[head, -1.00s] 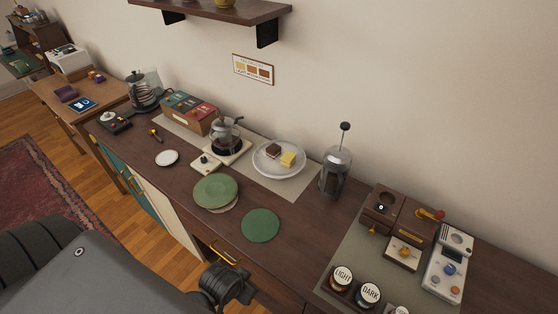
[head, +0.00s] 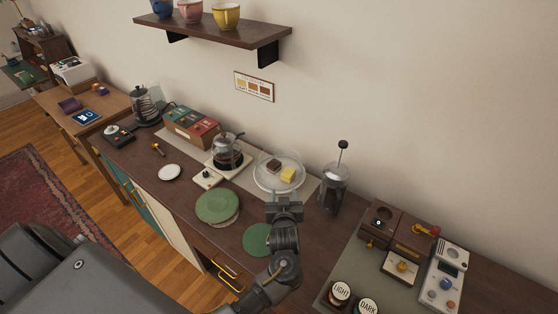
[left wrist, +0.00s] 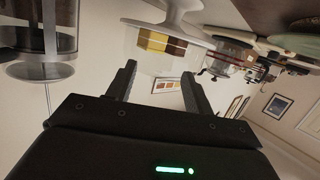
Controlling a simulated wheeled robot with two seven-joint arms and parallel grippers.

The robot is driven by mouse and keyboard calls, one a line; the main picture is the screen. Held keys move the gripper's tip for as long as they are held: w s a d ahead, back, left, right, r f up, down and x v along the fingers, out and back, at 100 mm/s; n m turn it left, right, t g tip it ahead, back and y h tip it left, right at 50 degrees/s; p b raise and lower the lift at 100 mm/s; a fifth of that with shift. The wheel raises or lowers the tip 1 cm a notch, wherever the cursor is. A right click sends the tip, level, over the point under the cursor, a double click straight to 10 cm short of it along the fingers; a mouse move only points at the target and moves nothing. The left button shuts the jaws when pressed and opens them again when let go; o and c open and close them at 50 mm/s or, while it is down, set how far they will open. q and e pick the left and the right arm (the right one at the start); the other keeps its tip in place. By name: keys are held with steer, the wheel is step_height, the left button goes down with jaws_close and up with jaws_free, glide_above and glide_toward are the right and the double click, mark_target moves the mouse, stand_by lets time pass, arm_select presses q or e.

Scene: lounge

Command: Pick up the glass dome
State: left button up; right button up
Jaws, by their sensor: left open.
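The clear glass dome (head: 279,168) covers a brown cake piece and a yellow cake piece on a white cake stand (head: 257,186) on the counter. In the left wrist view, which is turned over, the faint dome (left wrist: 135,45) hangs beneath the stand (left wrist: 180,30). My left gripper (head: 285,198) is at the near side of the stand in the head view. Its fingers (left wrist: 158,85) are open, empty and apart from the dome. Its wrist partly covers the stand's near edge and a green mat. My right gripper is not in view.
A French press (head: 334,188) stands close to the right of the stand, also at the left of the wrist view (left wrist: 35,45). A coffee pot (head: 228,152) on a white base stands to the left. Green plates (head: 217,206) lie in front. A shelf with cups (head: 215,30) is above.

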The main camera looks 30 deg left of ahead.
mark_target(280, 154)
arm_select(q)
steer(key=w+a+r+y, duration=0.1)
steer(key=w, duration=0.1)
steer(key=w+a+r+n+y+b, duration=0.1)
steer(key=w+r, duration=0.1)
steer(key=w+a+r+y+b, duration=0.1)
steer(key=w+r, duration=0.1)
steer(key=shift+w+a+r+t+y, duration=0.2)
steer(key=shift+w+t+y, duration=0.1)
steer(key=shift+t+y, duration=0.1)
steer(key=shift+w+a+r, duration=0.1)
steer(key=shift+w+a, duration=0.15)
steer(key=b+x, duration=0.2)
steer(key=x, duration=0.1)
steer(key=b+x, duration=0.1)
steer(key=b, duration=0.1)
steer(key=shift+w+a+f, duration=0.1)
steer(key=shift+w+f, duration=0.05)
steer(key=shift+f, duration=0.2)
steer(key=shift+w+a+r, duration=0.1)
steer(key=shift+w+a, duration=0.2)
steer(key=shift+w, duration=0.05)
steer(key=shift+s+r, duration=0.1)
steer(key=shift+d, duration=0.1)
jaws_close()
